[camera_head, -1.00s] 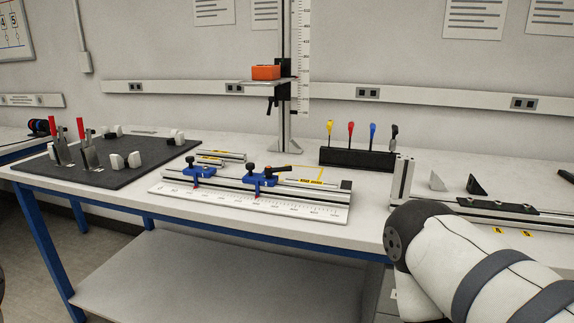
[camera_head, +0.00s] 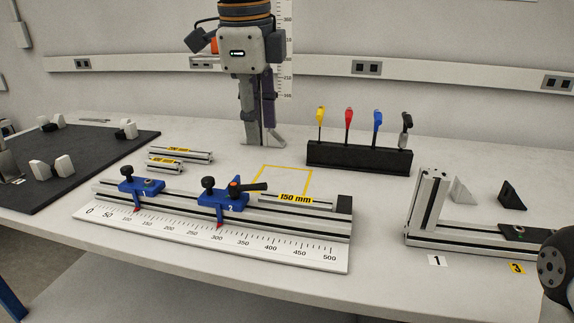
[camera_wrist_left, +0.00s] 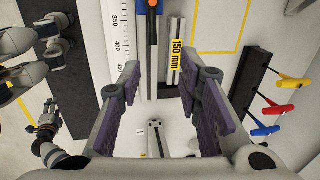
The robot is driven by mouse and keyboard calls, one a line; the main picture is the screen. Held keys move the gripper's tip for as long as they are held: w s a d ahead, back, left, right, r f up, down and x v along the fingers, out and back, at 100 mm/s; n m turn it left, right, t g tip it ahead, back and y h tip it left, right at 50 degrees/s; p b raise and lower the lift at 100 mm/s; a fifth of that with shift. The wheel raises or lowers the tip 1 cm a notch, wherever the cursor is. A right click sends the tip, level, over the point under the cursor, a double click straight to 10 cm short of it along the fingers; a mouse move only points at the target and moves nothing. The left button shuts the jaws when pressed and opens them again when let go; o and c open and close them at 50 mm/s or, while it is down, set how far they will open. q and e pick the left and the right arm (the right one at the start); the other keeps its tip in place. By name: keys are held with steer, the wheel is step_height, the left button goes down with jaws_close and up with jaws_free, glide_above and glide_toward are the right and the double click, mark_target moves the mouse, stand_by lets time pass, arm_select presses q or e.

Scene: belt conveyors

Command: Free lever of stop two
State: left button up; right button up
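Stop two is a blue block marked 2 (camera_head: 222,201) on the scaled rail (camera_head: 330,216), in the head view. It carries a black knob and a black lever with an orange hub (camera_head: 246,188). The lever points right along the rail. The other blue stop (camera_head: 140,188) sits to its left. My left gripper (camera_head: 258,118) hangs fingers down behind the rail, above and apart from stop two. Its purple-padded fingers stand apart with nothing between them in the left wrist view (camera_wrist_left: 160,88).
A black rack (camera_head: 358,157) of coloured-handled tools stands at the back right. A metal fixture (camera_head: 460,235) is at the right. A yellow outlined area (camera_head: 284,180) is empty.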

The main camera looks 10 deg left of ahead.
mark_target(261, 184)
arm_select(q)
steer(key=f, duration=0.7)
steer(key=w+f, duration=0.1)
steer(key=f, duration=0.3)
steer(key=shift+a+f, duration=0.1)
steer(key=shift+f, duration=0.1)
jaws_close()
